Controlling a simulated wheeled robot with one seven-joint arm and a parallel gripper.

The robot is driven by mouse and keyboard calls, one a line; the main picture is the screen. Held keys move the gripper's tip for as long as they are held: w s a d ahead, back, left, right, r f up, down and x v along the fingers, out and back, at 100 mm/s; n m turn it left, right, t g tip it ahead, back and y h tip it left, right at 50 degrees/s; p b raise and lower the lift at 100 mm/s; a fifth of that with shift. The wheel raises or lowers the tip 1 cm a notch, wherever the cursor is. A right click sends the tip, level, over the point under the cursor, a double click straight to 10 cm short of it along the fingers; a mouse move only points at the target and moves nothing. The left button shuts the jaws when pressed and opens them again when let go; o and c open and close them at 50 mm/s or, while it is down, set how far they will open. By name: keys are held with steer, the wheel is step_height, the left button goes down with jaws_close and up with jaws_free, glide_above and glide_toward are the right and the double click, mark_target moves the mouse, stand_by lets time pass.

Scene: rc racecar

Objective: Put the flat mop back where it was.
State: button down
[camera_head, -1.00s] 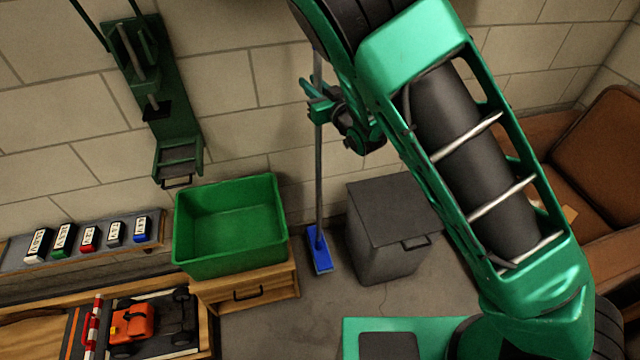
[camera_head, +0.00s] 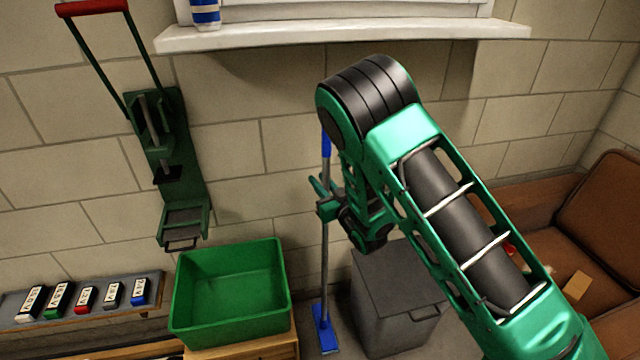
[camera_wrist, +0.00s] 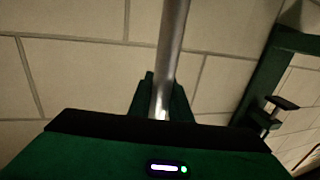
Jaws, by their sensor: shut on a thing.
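The flat mop (camera_head: 325,254) stands close to upright near the wall, in the gap between the green bin and the grey cabinet. Its handle is grey with a blue upper end, and its blue flat head (camera_head: 325,330) is low down at the floor. My gripper (camera_head: 324,200) is shut around the handle, below the blue end. In the wrist view the grey handle (camera_wrist: 168,60) rises from between my fingers (camera_wrist: 162,98), with the block wall behind it.
A green bin (camera_head: 182,310) on a wooden drawer unit stands left of the mop. A grey lidded cabinet (camera_head: 395,290) stands right of it. A window sill (camera_head: 340,33) juts out above. A green wall-mounted press (camera_head: 172,180) hangs at left. A brown armchair (camera_head: 600,225) is at right.

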steer(key=c, duration=1.6)
jaws_free()
steer(key=shift+c, duration=0.2)
steer(key=v, duration=1.2)
steer(key=shift+w+d, duration=0.1)
